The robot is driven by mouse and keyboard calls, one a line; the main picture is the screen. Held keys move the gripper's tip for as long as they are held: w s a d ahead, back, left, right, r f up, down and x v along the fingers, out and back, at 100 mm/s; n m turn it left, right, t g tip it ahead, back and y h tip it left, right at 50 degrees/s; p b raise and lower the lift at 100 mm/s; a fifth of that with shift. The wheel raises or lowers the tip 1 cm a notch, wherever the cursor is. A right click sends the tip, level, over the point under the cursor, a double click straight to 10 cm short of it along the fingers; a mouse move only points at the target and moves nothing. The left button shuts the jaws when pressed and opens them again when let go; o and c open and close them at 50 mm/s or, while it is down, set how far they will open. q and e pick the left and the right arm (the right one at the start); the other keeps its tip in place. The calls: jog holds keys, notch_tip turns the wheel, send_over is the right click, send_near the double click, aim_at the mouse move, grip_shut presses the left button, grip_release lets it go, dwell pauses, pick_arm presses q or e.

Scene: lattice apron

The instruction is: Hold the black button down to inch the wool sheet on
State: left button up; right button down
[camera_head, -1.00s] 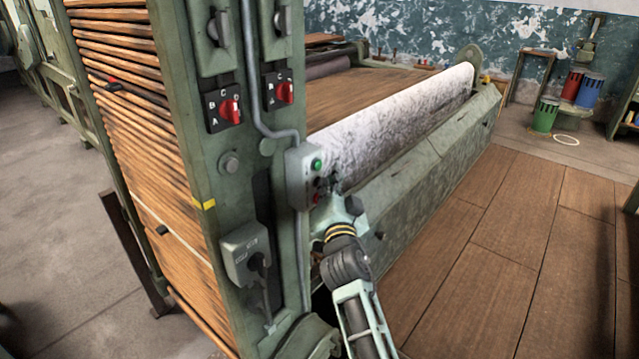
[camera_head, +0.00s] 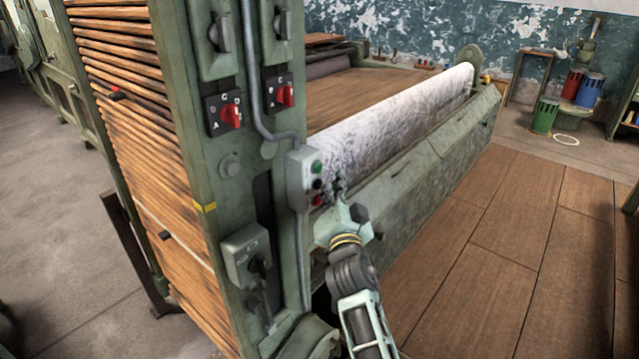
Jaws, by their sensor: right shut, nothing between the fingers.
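The small grey button box (camera_head: 299,180) is fixed to the green machine post. Its right face carries a green button (camera_head: 317,167) at the top, the black button (camera_head: 317,184) in the middle and a red button (camera_head: 316,200) below. My right gripper (camera_head: 336,186) is shut and empty, just right of the black button, and looks a little apart from it. The whitish-grey wool sheet (camera_head: 400,122) lies over the long roller behind the gripper. My left gripper is not in view.
Red rotary switches (camera_head: 231,114) sit higher on the post (camera_head: 205,160), and a grey conduit (camera_head: 247,60) runs down to the box. A long green trough (camera_head: 440,160) lies under the wool. The plank floor (camera_head: 500,240) at right is clear.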

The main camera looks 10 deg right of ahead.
jog(key=shift+d, duration=0.2)
jog(key=s+d+p, duration=0.1)
jog(key=s, duration=0.1)
jog(key=s+d+p, duration=0.1)
jog(key=s+d, duration=0.1)
jog(key=shift+p, duration=0.3)
